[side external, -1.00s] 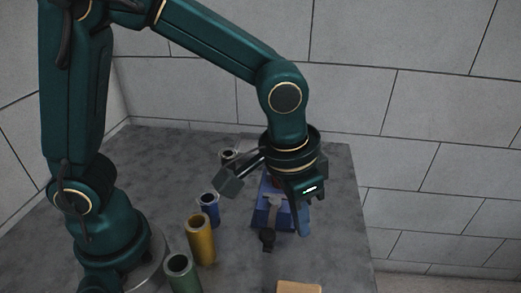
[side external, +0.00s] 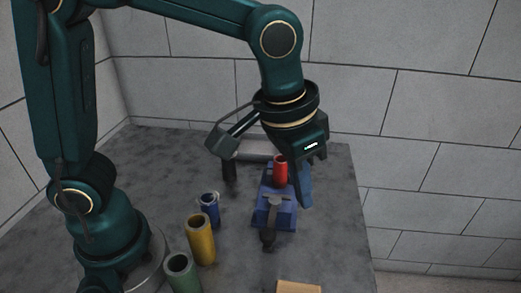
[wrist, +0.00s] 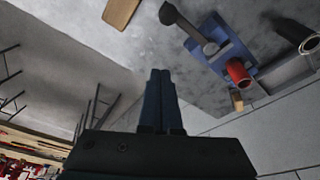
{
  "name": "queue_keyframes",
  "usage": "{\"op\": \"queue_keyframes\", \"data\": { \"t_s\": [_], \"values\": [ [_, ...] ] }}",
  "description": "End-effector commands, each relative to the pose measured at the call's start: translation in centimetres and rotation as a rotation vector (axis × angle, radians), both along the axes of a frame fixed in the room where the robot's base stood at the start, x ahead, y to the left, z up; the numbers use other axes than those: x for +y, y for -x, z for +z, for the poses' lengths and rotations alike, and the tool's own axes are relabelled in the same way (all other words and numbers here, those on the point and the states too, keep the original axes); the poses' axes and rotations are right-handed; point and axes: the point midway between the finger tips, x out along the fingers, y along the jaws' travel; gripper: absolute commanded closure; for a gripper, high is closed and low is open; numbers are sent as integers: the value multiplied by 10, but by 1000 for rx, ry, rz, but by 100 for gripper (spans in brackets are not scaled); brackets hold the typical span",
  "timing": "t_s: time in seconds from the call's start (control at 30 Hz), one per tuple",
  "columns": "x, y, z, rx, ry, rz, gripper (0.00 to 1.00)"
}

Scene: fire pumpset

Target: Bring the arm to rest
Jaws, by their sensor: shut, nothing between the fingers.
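My gripper (side external: 305,203) is shut and empty, with its blue fingers pointing down just right of the blue fixture. In the wrist view the two fingers (wrist: 161,78) lie together with nothing between them. The blue fixture (side external: 274,215) sits on the grey table with a dark-ended grey handle at its front. A red cylinder (side external: 280,170) stands upright at the back of the fixture. The wrist view also shows the fixture (wrist: 215,60) and the red cylinder (wrist: 238,73), apart from the fingers.
A blue cup (side external: 209,209), a yellow tube (side external: 201,245) and a green tube (side external: 182,275) stand left of the fixture. A dark cylinder (side external: 229,177) and a grey tray (side external: 256,150) are at the back. A tan block (side external: 298,287) lies at the front edge.

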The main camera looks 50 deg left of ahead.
Motion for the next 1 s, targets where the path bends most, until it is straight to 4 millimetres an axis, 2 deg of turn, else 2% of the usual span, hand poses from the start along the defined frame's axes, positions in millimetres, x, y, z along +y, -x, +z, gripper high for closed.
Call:
{"op": "queue_keyframes", "data": {
  "t_s": [0.1,0.23,0.37,0.5,0.77,0.83,1.0],
  "values": [
    [24,1,22,-66,29,77,100],
    [55,16,41,-138,51,156,100],
    [81,37,47,-197,58,218,100],
    [101,61,43,-251,52,262,100],
    [111,92,18,-263,30,253,100],
    [110,95,12,-247,24,235,100],
    [110,94,13,-250,18,220,100]
  ]
}}
